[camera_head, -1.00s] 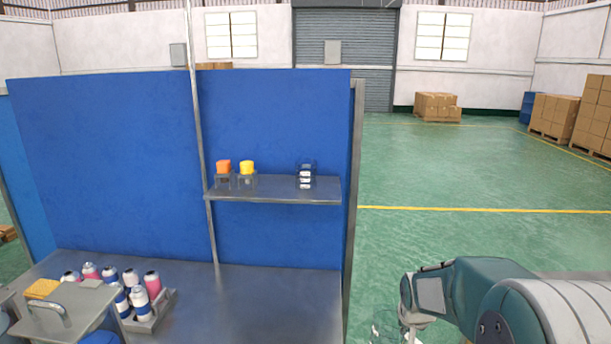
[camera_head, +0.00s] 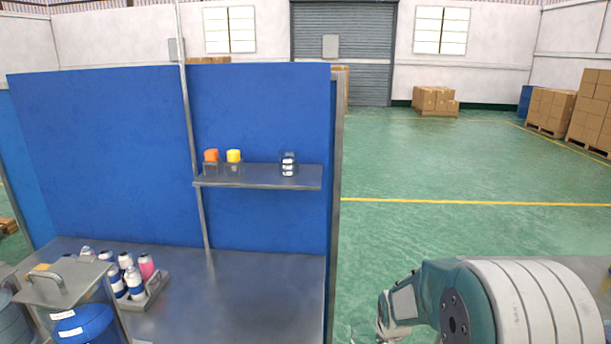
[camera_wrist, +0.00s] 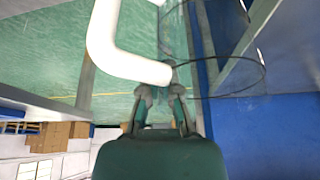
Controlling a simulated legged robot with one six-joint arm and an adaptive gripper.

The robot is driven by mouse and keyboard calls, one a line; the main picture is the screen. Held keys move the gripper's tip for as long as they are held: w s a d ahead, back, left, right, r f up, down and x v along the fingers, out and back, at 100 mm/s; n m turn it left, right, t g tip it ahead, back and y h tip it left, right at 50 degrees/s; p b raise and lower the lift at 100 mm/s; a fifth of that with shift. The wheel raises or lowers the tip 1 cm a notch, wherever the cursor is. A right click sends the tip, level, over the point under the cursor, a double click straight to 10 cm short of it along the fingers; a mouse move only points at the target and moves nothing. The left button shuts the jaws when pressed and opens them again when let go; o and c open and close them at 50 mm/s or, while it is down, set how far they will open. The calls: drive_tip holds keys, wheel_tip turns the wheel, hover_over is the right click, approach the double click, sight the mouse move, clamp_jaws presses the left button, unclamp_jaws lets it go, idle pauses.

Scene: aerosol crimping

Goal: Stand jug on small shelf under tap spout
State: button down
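In the wrist view, my gripper (camera_wrist: 160,92) has its fingers closed around the end of a thick white curved handle (camera_wrist: 118,55). A clear see-through vessel with a thin dark rim (camera_wrist: 264,76) adjoins the handle; it looks like the jug, but its walls are hard to make out. In the head view, my gripper (camera_head: 384,325) is low, right of the blue panel, and mostly cut off by the lower edge.
A grey shelf (camera_head: 300,181) on the blue panel (camera_head: 260,110) holds an orange-topped item (camera_head: 211,156), a yellow-topped one (camera_head: 234,156) and a small clear holder (camera_head: 289,165). Below, a metal bench (camera_head: 240,290) carries a tray of bottles (camera_head: 155,287). Open green floor lies right.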

drive_tip(key=shift+n+y, duration=0.3)
drive_tip(key=shift+n, duration=0.5)
drive_tip(key=a+f, duration=0.1)
drive_tip(key=f, duration=0.1)
drive_tip(key=a+f, duration=0.1)
drive_tip(key=f, duration=0.1)
drive_tip(key=a+f, duration=0.1)
drive_tip(key=f, duration=0.2)
drive_tip(key=shift+s+a, duration=0.15)
drive_tip(key=shift+s, duration=0.15)
drive_tip(key=shift+f, duration=0.3)
drive_tip(key=shift+a, duration=0.3)
